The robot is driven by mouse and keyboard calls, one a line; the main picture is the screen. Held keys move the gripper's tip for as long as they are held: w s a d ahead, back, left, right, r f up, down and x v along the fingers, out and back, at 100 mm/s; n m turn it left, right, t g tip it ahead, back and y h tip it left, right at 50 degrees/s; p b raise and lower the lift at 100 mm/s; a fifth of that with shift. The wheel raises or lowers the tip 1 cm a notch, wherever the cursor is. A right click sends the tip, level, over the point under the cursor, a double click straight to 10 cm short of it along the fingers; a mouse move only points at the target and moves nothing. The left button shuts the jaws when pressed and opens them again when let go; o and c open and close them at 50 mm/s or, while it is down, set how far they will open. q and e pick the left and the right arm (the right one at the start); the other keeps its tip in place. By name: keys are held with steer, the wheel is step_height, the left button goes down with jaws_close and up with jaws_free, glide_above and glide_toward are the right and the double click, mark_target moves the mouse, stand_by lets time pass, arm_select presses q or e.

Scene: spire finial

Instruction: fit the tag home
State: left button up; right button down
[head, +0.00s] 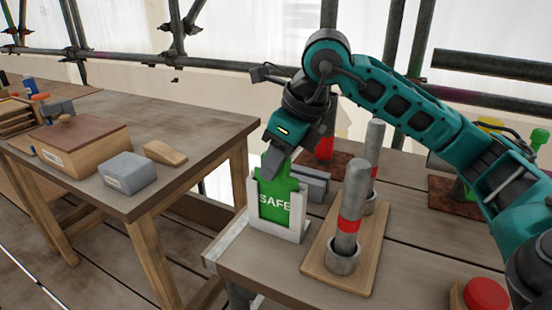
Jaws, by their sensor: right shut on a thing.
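The tag is a green plate marked SAFE (272,203). It stands upright in a white holder (254,226) at the near left corner of the right-hand table. The holder's side walls flank the tag and its front lip covers the tag's lower edge. I cannot tell whether the tag touches the holder's bottom. My right gripper (273,160) comes down from above and is shut on the tag's upper end. Its fingers hide part of the tag's top. My left gripper is not in view.
Right of the holder, a grey post with a red band (350,215) stands on a wooden board (318,250). Grey blocks (312,183) sit behind the holder. A red knob (485,295) is at the near right. A gap separates the left table (190,125), which bears boxes.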

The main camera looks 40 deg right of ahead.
steer(key=shift+f, duration=0.1)
steer(key=c, duration=0.8)
jaws_free()
steer(key=shift+o, duration=0.2)
steer(key=o, duration=0.6)
steer(key=shift+c, duration=0.2)
steer(key=p+v, duration=0.5)
steer(key=v, duration=0.4)
steer(key=shift+a, duration=0.1)
stand_by(0.7)
